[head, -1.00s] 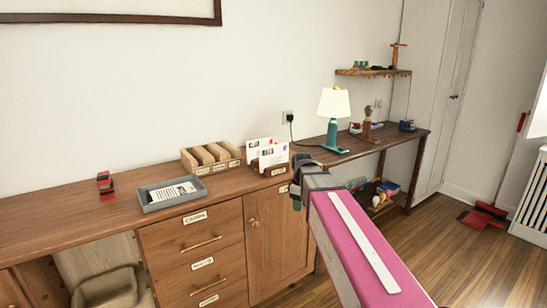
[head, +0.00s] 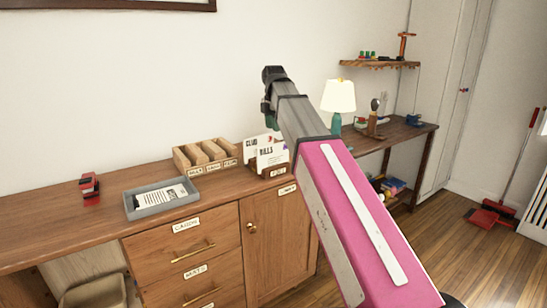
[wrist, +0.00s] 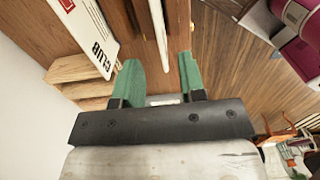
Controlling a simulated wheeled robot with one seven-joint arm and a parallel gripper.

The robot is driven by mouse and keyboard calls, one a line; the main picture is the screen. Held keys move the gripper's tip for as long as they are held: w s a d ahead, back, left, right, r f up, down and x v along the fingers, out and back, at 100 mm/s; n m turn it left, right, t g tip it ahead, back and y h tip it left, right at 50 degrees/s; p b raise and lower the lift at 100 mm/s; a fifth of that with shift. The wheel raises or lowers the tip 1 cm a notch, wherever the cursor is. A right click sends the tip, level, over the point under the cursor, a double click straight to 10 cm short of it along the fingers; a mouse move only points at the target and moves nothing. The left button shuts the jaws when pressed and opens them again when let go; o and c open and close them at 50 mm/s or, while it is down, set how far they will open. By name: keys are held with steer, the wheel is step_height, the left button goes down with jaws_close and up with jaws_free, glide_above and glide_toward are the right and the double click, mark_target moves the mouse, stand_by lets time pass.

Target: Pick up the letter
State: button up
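Two white letters stand upright in a small wooden holder (head: 279,173) on the cabinet top: a rear one marked CLUB (head: 252,143) and a front one marked BILLS (head: 267,159). My gripper (wrist: 160,70) is open, with its green fingers apart. In the wrist view a thin white edge (wrist: 159,32), seemingly the BILLS letter edge-on, points into the gap between the fingers. The CLUB letter (wrist: 88,28) lies left of the fingers there. In the head view my arm hides most of the gripper. A printed white paper (head: 162,195) lies in a grey tray.
The grey tray (head: 132,208) and a red stapler-like object (head: 90,188) sit left on the cabinet top. A wooden sorter (head: 182,163) stands left of the letters. A lamp (head: 338,97) stands behind, right of my arm.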

mark_target(273, 149)
step_height(273, 149, down, 10)
steer(key=shift+w+f, duration=0.1)
jaws_close()
stand_by(0.5)
